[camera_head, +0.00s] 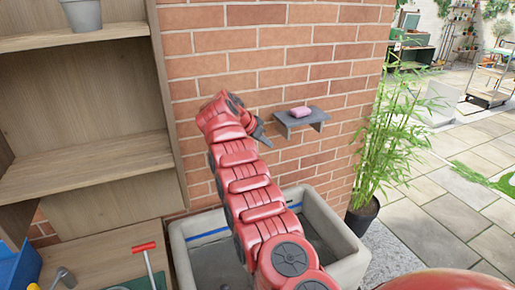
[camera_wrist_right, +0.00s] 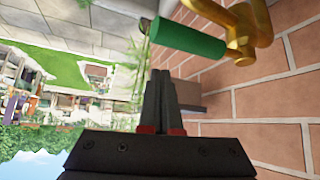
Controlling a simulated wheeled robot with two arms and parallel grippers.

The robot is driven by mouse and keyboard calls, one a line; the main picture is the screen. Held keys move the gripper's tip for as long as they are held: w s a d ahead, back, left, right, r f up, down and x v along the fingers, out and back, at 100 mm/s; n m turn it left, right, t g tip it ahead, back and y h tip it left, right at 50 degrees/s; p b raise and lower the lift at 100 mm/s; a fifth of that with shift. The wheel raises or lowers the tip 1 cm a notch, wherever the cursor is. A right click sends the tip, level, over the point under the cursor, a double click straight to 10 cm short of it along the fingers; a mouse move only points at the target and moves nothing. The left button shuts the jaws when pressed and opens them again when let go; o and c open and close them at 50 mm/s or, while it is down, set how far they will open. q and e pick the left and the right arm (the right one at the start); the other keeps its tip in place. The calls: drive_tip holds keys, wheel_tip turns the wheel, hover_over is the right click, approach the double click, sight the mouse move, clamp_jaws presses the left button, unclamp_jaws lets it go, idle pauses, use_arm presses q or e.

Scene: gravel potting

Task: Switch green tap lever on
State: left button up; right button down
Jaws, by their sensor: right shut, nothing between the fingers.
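The green tap lever (camera_wrist_right: 190,38) is a green cylinder on the brass tap (camera_wrist_right: 243,30) by the brick wall, at the top of the right wrist view. In the head view I cannot see the tap or lever; my right arm covers that part of the wall. My right gripper (camera_head: 262,134) is close to the wall, above the sink. In the right wrist view its dark fingers (camera_wrist_right: 160,78) are shut and empty. Their tips appear just below the lever in the picture, and seem apart from it. My left gripper is not in view.
A grey stone sink (camera_head: 340,235) stands under my right arm. A small wall shelf (camera_head: 302,123) with a pink soap (camera_head: 299,112) juts out right of the gripper. A wooden shelf unit (camera_head: 85,160) stands left, a potted bamboo (camera_head: 362,215) right.

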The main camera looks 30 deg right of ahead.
drive_tip(key=w+p+v, duration=0.2)
drive_tip(key=p+v, duration=0.4)
drive_tip(key=v, duration=0.3)
drive_tip(key=shift+a+r, duration=0.35)
drive_tip(key=shift+w, duration=0.1)
